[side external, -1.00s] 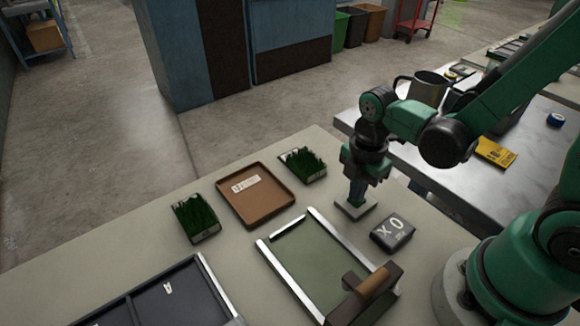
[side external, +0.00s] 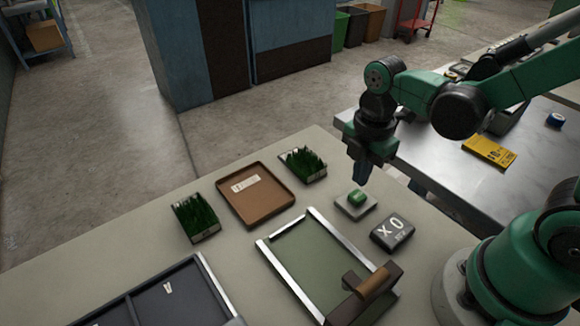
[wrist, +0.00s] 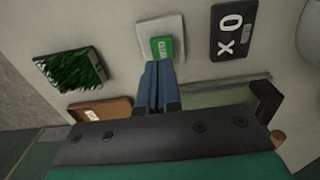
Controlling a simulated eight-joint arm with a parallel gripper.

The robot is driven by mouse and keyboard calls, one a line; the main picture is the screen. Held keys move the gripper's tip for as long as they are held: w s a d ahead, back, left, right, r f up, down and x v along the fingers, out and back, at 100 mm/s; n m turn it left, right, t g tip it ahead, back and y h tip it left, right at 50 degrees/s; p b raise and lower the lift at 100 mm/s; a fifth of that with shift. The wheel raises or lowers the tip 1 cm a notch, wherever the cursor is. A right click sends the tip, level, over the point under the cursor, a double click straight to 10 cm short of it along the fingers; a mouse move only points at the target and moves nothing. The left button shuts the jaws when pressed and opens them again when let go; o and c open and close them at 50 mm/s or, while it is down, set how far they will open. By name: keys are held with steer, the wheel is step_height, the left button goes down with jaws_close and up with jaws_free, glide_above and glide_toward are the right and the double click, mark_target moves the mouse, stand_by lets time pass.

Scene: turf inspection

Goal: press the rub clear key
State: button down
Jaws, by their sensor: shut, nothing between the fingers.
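The rub clear key is a green button (side external: 357,197) on a pale square base (side external: 348,211). In the wrist view the green button (wrist: 163,47) carries white lettering too small to read fully, and its base (wrist: 147,32) lies flat on the bench. My gripper (side external: 360,180) is shut and empty, above the button and apart from it in the side view. In the wrist view the shut fingertips (wrist: 159,68) appear just below the button and hide a little of its surroundings. A dark display block (side external: 392,232) reading "X 0" sits beside the key.
A green panel with pale rails (side external: 318,256) and a brown-handled block (side external: 368,285) lie in front. A brown tray (side external: 272,208) with a white label and two grass samples (side external: 196,218) (side external: 303,165) stand left. A dark divided tray (side external: 150,300) is at the front left.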

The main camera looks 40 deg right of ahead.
mark_target(356, 194)
step_height(356, 194, up, 9)
steer(key=shift+r, duration=0.2)
stand_by(0.3)
stand_by(0.5)
steer(key=m+t, duration=0.2)
steer(key=m, duration=0.4)
steer(key=f+m+t, duration=0.1)
steer(key=m+t, duration=0.1)
steer(key=m, duration=0.4)
steer(key=w+m+t, duration=0.1)
steer(key=m+t, duration=0.2)
steer(key=m, duration=0.3)
steer(key=shift+w+d+f, duration=0.1)
steer(key=shift+d+f, duration=0.05)
steer(key=shift+d, duration=0.15)
